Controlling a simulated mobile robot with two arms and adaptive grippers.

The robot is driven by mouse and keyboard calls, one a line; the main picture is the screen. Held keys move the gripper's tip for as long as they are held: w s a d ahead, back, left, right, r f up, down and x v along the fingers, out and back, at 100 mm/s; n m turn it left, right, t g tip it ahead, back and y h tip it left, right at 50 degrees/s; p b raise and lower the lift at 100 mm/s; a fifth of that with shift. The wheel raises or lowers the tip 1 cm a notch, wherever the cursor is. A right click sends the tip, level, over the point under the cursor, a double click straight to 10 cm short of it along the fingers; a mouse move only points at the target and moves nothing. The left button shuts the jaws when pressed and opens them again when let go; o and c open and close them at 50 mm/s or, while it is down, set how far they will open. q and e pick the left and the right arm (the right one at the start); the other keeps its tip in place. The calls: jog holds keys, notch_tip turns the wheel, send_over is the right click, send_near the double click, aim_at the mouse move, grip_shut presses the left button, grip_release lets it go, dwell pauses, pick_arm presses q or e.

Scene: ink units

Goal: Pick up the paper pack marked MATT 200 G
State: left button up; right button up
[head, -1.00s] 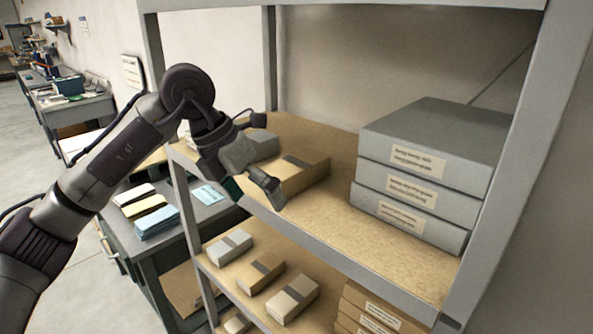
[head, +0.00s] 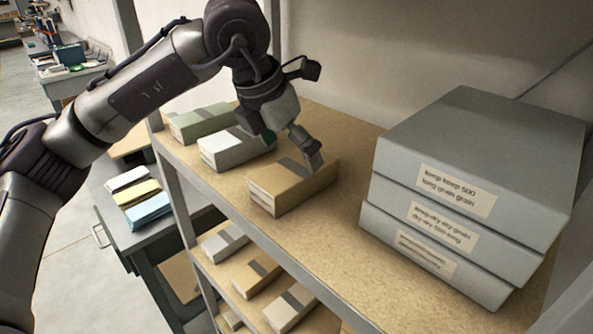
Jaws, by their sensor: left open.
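Three wrapped paper packs lie in a row on the upper shelf: a green pack (head: 201,122), a white-grey pack (head: 235,148) and a tan pack (head: 283,190) with a grey band. I cannot read a MATT 200 G marking on any of them. My left gripper (head: 312,118) is open and empty. Its fingers are spread above the tan pack, and the lower finger overlaps that pack's far end in the picture. I cannot tell whether it touches. The gripper hides part of the white-grey and tan packs. My right gripper is not in view.
A stack of grey boxes (head: 470,165) with labels stands right on the upper shelf (head: 345,250). Bare shelf lies between it and the tan pack. Shelf posts rise nearby. More packs (head: 257,273) lie on the lower shelf. A desk (head: 165,228) with paper stacks stands left.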

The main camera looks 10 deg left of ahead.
aim_at(293, 169)
pick_arm(q)
jog(key=shift+s+d+f+p, duration=0.15)
jog(key=shift+f+p, duration=0.2)
jog(key=shift+f, duration=0.25)
jog(key=shift+s+a+f+p, duration=0.1)
jog(key=shift+f+p, duration=0.25)
jog(key=shift+f, duration=0.25)
jog(key=shift+x, duration=1.5)
jog(key=shift+w, duration=0.1)
jog(key=shift+r, duration=0.1)
jog(key=c, duration=1.5)
jog(key=shift+c, duration=0.4)
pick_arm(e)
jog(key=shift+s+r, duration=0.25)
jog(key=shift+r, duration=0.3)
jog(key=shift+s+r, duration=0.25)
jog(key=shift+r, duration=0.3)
pick_arm(q)
jog(key=shift+r, duration=0.1)
